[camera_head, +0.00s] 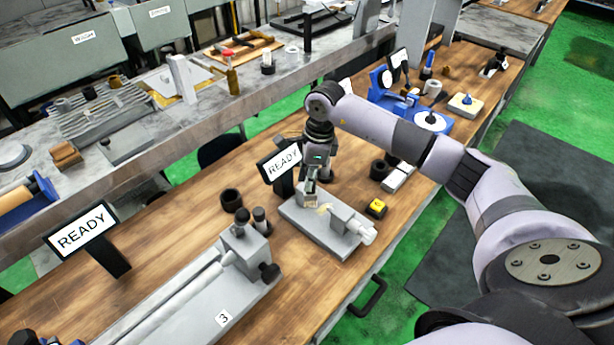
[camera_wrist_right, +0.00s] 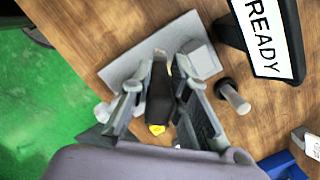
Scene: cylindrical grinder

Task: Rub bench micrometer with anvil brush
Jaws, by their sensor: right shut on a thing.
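The bench micrometer (camera_head: 318,232) is a grey base plate with an upright block and a light round thimble at its right end. It lies on the wooden bench, and in the wrist view its plate (camera_wrist_right: 125,69) shows behind my fingers. My right gripper (camera_head: 312,196) comes down over its left end and is shut on the anvil brush. In the wrist view the brush (camera_wrist_right: 159,100), with a dark handle and yellow end, sits between the fingers of my right gripper (camera_wrist_right: 157,84). Its tip is close over the plate; contact cannot be told. My left gripper is not in view.
A READY sign (camera_head: 283,163) stands just behind the micrometer. A yellow-topped block (camera_head: 376,208) and dark cups (camera_head: 380,169) lie to its right. A long grey fixture (camera_head: 205,300) marked 3 lies front left. The bench edge and a handle (camera_head: 370,297) are in front.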

